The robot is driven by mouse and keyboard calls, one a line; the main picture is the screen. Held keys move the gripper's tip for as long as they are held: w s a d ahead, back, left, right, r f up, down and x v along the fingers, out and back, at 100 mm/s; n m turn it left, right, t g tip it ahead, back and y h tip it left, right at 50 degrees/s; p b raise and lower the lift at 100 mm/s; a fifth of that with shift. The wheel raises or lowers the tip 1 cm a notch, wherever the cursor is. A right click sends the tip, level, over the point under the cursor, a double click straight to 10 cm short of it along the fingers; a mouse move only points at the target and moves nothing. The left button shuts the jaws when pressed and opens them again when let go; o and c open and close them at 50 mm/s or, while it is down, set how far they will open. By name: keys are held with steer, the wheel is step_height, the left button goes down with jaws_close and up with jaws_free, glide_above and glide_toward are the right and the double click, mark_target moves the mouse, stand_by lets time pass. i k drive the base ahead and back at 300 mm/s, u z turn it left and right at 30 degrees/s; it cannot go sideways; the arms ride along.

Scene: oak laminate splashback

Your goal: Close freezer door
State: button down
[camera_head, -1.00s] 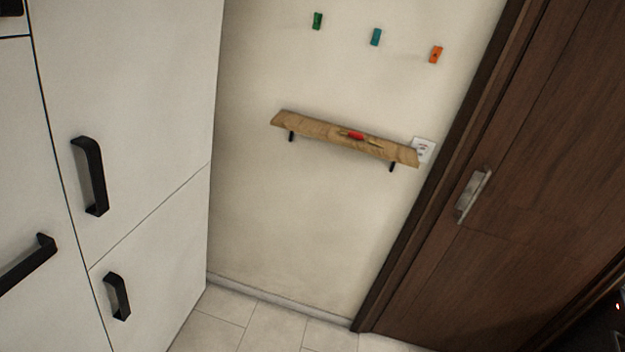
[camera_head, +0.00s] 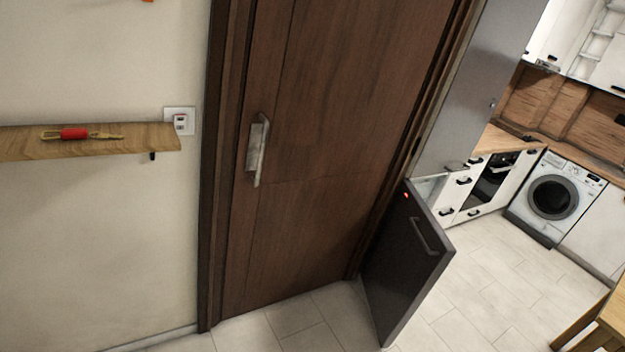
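The freezer door (camera_head: 408,265) is a dark grey panel low on the fridge, right of centre in the camera view. It stands swung open, out over the floor tiles. A bar handle (camera_head: 424,236) is on its face, near the free edge. A small red light shows near its top corner. A pale strip of the freezer's inside (camera_head: 430,187) shows behind the door's top edge. The grey upper fridge door (camera_head: 485,85) above looks shut. My gripper is not in view.
A brown wooden door (camera_head: 310,150) with a metal handle fills the middle. A wall shelf (camera_head: 90,141) holds a red-handled item at left. A washing machine (camera_head: 553,197) and white cabinets stand at back right. A wooden furniture edge (camera_head: 600,322) is at lower right. Tiled floor between looks clear.

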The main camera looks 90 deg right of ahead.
mark_target(411, 251)
steer(key=z, duration=0.6)
steer(key=i, duration=0.1)
steer(key=z, duration=2.5)
steer(key=k, duration=0.7)
steer(key=z, duration=0.2)
steer(key=i, duration=0.75)
steer(key=u, duration=0.15)
